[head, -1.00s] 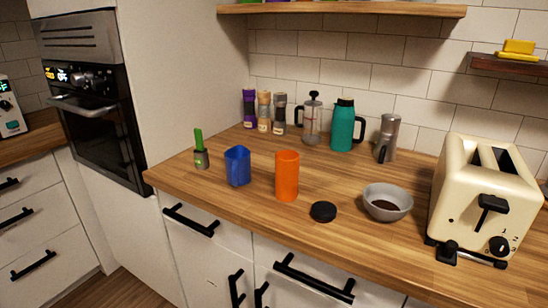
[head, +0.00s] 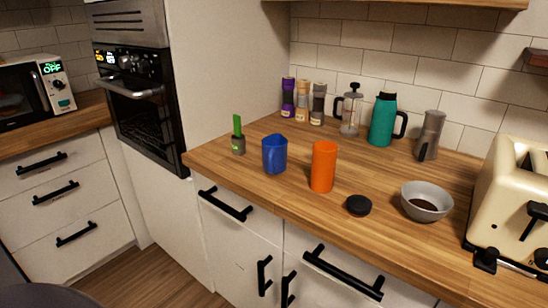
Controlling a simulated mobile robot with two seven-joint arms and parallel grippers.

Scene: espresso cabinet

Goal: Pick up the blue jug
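The blue jug (head: 275,154) stands upright on the wooden counter (head: 270,196), near its front edge and left of the middle of the head view. An orange cylinder (head: 323,167) stands just to its right, apart from it. A small grey pot with a green top (head: 238,140) stands to its left. Nothing touches the jug. Neither of my grippers shows in the head view.
A black lid (head: 358,205), grey bowl (head: 426,202) and cream toaster (head: 510,195) stand farther right. Behind are several grinders, a French press (head: 350,113), a teal flask (head: 383,120) and a moka pot (head: 429,136). Drawer handles (head: 225,204) jut out below the counter.

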